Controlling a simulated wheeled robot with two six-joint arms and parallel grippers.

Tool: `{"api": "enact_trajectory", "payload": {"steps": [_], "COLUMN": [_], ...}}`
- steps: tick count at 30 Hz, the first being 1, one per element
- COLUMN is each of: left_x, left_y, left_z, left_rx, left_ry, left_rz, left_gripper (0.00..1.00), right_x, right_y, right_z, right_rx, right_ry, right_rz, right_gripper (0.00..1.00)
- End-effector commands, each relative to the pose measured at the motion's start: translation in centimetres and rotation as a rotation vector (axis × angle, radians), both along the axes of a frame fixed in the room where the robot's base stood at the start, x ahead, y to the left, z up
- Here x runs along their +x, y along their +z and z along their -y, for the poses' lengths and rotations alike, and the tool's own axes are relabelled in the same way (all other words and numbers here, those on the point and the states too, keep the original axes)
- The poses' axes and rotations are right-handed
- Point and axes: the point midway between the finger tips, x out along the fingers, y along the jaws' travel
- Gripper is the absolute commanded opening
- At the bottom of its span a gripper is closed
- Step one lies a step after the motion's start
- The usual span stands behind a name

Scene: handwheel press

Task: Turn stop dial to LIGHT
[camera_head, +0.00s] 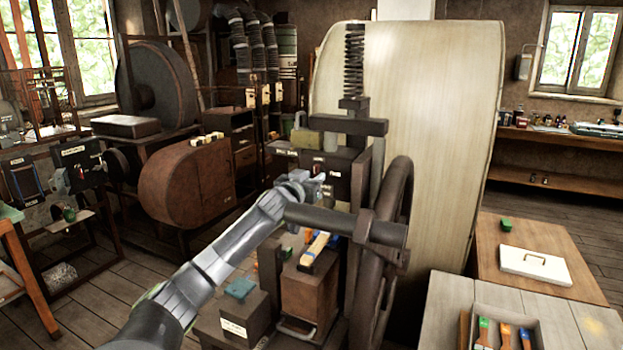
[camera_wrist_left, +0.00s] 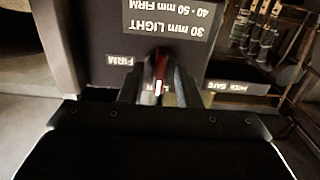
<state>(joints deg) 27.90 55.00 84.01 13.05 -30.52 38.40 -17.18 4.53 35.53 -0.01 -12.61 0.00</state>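The stop dial (camera_wrist_left: 159,70) is a dark knob with a red and white pointer, on a dark panel (camera_wrist_left: 95,40) of the press. The left wrist view shows it upside down; the white pointer end lies low in that picture. The FIRM label (camera_wrist_left: 119,60) is left of the dial; another label (camera_wrist_left: 167,88), starting with L, is partly hidden below it. My left gripper (camera_wrist_left: 160,75) has one finger on each side of the dial; whether they touch it is unclear. In the head view my left gripper (camera_head: 318,184) is at the panel's front. My right gripper is not in view.
The press handwheel (camera_head: 392,245) and a thick horizontal bar (camera_head: 345,222) stand close right of my left arm. Blocks and a teal-topped box (camera_head: 240,288) are below it. A sign (camera_wrist_left: 172,17) reads 30 mm LIGHT, 40-50 mm FIRM. A table with a tray (camera_head: 508,325) is at right.

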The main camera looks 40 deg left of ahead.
Motion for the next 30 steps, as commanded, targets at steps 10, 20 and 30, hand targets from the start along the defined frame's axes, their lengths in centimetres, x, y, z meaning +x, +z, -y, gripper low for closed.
{"api": "enact_trajectory", "payload": {"steps": [10,20,30], "left_x": [-0.1,-3.4,-8.3], "left_y": [0.2,-0.1,-0.1], "left_z": [0.0,1.0,2.6], "left_rx": [0.005,0.013,0.012], "left_ry": [0.0,0.0,-0.001], "left_rz": [0.003,0.0,-0.002], "left_gripper": [0.33,0.33,0.33], "right_x": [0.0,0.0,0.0], "right_y": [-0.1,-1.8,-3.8], "right_z": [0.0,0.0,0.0], "right_rx": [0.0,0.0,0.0], "right_ry": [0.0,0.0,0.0], "right_rz": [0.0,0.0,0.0], "right_gripper": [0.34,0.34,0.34]}}
